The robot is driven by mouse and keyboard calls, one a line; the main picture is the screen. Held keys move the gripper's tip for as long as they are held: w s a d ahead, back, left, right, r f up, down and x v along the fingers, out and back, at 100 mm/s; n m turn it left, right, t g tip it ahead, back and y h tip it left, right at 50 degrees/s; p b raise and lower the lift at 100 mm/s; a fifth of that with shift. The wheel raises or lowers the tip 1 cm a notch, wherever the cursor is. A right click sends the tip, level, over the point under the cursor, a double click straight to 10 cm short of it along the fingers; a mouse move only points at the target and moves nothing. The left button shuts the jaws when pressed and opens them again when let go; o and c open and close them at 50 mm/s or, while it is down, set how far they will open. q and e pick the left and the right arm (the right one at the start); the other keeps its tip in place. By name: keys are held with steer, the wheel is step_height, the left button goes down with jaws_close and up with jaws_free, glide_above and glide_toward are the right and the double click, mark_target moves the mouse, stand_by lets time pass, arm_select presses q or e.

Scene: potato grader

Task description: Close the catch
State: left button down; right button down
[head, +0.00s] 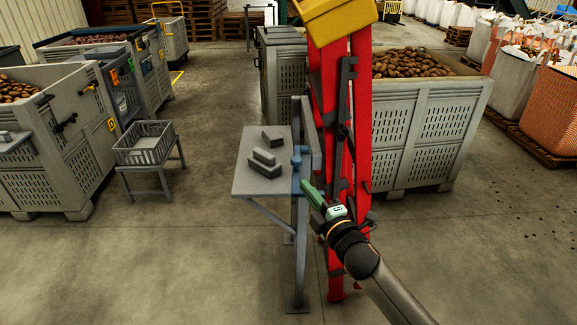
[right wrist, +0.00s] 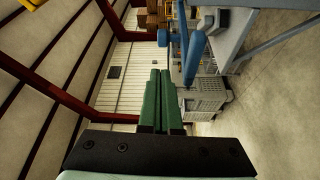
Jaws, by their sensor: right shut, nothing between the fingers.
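A blue catch-like fitting (head: 297,161) sits on the grey-blue post at the right edge of a small grey shelf. In the right wrist view a blue bar (right wrist: 195,56) shows just right of my fingertips and beyond them; I cannot tell whether it is engaged. My right gripper (head: 304,185) has green fingers pressed together, with nothing between them. It is just below and beside the blue fitting in the head view, apparently apart from it. The wrist view shows the same closed fingers (right wrist: 160,73). My left gripper is not in view.
The grey shelf (head: 247,180) holds several dark grey blocks. A red frame (head: 358,100) stands right behind the post, with a potato crate (head: 430,125) beyond. A grey basket on a stand (head: 146,150) is at the left. The floor in front is clear.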

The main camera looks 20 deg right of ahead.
mark_target(293, 177)
steer(key=w+a, duration=0.1)
steer(key=w, duration=0.9)
steer(key=shift+a+r, duration=0.15)
steer(key=shift+r, duration=0.05)
steer(key=shift+s+d+n+y, duration=0.35)
steer(key=shift+n+y, duration=0.15)
steer(key=shift+y, duration=0.3)
